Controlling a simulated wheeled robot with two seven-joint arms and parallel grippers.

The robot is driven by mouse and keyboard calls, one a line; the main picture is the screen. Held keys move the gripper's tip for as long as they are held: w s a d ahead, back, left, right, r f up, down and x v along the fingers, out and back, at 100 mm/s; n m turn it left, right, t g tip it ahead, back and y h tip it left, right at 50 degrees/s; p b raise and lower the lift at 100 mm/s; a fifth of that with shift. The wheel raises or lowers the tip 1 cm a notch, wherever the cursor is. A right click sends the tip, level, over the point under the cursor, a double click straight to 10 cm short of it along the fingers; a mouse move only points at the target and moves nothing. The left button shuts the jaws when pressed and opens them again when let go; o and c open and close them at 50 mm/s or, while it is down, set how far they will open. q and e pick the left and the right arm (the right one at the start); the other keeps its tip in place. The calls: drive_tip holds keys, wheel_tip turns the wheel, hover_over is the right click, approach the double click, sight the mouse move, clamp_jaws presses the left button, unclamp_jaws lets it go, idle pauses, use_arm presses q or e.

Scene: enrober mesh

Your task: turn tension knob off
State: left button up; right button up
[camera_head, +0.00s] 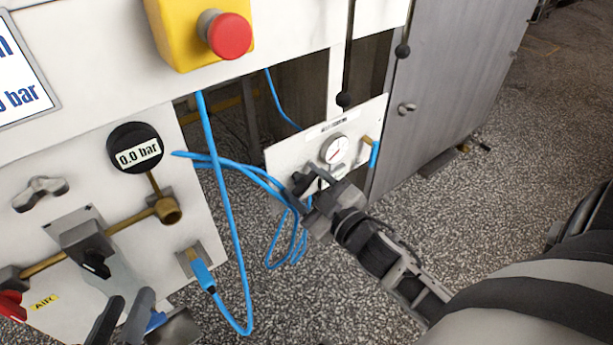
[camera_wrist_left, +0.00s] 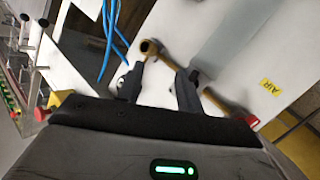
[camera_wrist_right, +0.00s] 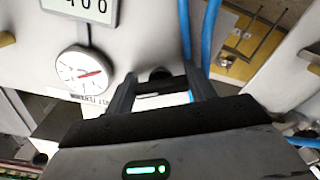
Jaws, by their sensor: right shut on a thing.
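The tension panel (camera_head: 285,155) is a small white plate with a round white gauge (camera_head: 334,150) and a label strip above it. My right gripper (camera_head: 308,182) is at this panel, just below and left of the gauge, shut on a small dark knob (camera_wrist_right: 160,75). In the right wrist view the knob sits between the two fingers, next to the gauge (camera_wrist_right: 82,73). The fingers hide most of the knob in the head view, and I cannot tell its setting. My left gripper (camera_head: 126,302) is open and empty in front of the air panel, low at the left.
The air panel (camera_head: 75,165) carries a 0.0 bar gauge (camera_head: 136,147), brass pipe and a red handle (camera_head: 12,305). Blue hoses (camera_head: 225,220) hang between the panels. A red emergency button (camera_head: 229,35) is above.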

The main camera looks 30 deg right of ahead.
drive_tip(key=n+p, duration=0.1)
drive_tip(key=n, duration=0.2)
drive_tip(key=shift+r, duration=0.15)
drive_tip(key=n+p, duration=0.1)
drive_tip(key=n, duration=0.1)
drive_tip(key=shift+n, duration=0.4)
drive_tip(key=n, duration=0.2)
drive_tip(key=shift+d+n+p, duration=0.1)
drive_tip(key=shift+n+p, duration=0.2)
drive_tip(key=shift+p, duration=0.05)
drive_tip(key=shift+r+n, duration=0.1)
drive_tip(key=shift+n, duration=0.6)
use_arm(q)
drive_tip(key=shift+s+a+f+m+g+y, duration=0.3)
drive_tip(key=shift+a+f+m+g+y, duration=0.2)
drive_tip(key=shift+a+f+m+y, duration=0.1)
use_arm(e)
drive_tip(key=shift+n, duration=1.2)
use_arm(q)
drive_tip(key=shift+w+r, duration=0.1)
use_arm(e)
drive_tip(key=o, duration=1)
